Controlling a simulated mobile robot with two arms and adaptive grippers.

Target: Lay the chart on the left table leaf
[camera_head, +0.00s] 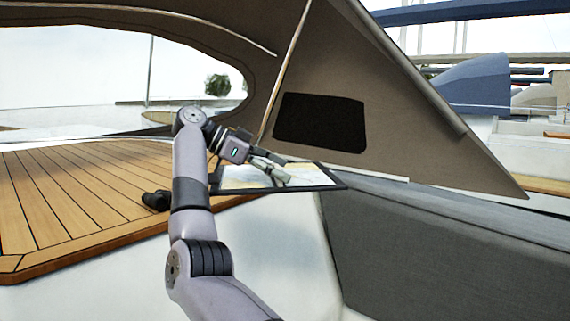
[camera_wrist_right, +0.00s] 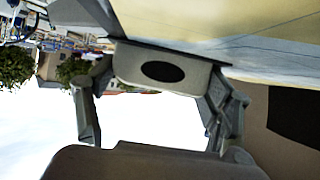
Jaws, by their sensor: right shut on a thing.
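The chart (camera_head: 243,177) is a pale tan and blue sheet with a dark border, seen at a low angle beyond the white side in the head view. My right gripper (camera_head: 281,176) is at the chart and is shut on it. In the right wrist view the chart (camera_wrist_right: 270,28) fills the top as a yellow and pale blue surface. A grey tab with a dark oval (camera_wrist_right: 163,72) at its edge sits between my fingers. No surface that I can surely call the left table leaf is visible. My left gripper is out of view.
A planked wooden surface (camera_head: 70,195) with a wooden edge lies at the left, mostly clear. A small black rounded thing (camera_head: 156,200) is beside my arm. A grey-brown canvas hood (camera_head: 400,125) with a dark window rises behind the chart. A dark grey panel (camera_head: 430,250) is at the right.

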